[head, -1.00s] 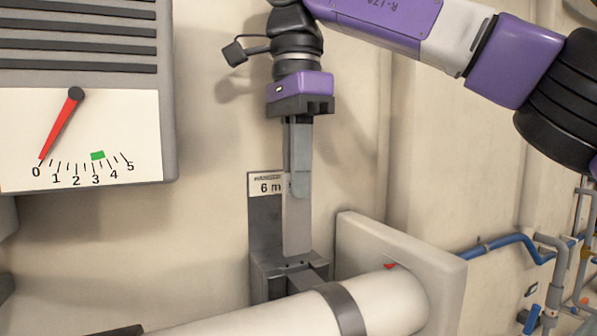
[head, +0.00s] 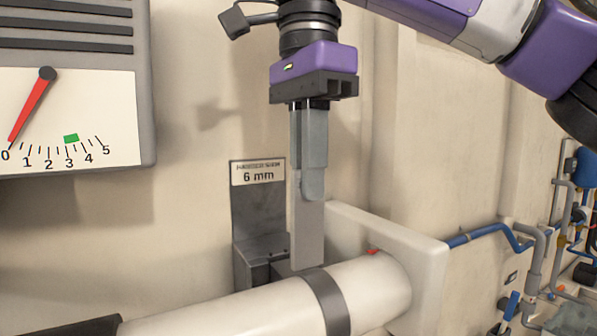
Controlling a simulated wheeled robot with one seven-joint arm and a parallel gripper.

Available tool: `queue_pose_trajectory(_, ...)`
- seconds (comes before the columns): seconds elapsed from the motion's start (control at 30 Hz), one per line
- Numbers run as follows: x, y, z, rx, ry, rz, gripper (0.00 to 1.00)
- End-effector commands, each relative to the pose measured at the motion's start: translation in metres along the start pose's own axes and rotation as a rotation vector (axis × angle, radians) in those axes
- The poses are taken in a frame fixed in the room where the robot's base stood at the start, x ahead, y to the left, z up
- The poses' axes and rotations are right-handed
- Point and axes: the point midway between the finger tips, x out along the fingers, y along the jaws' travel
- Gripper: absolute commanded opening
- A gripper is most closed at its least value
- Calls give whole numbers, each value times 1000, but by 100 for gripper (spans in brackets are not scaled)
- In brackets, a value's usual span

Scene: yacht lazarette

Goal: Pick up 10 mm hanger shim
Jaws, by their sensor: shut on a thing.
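My gripper (head: 313,186) points straight down, shut on a flat grey shim (head: 307,235). The shim hangs upright below the fingers, and no size marking on it can be read. The holder has a tall back plate and a box-like lower part, partly hidden by the shim and pipe. Its label (head: 258,172) reads 6 mm, not 10 mm.
A white pipe (head: 230,302) with a grey band (head: 328,302) crosses below, meeting a pale block (head: 425,265) at right. A gauge (head: 75,115) hangs at upper left, its red needle near 0. Blue and grey piping (head: 490,232) runs at right.

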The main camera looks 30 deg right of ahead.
Motion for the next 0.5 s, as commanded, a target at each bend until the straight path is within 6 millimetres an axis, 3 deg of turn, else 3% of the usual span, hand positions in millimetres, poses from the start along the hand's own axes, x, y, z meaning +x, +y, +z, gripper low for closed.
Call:
queue_pose_trajectory(0.03,-16,9,-1,8,20,-38,0)
queue_pose_trajectory(0.5,-15,43,0,8,20,-38,0)
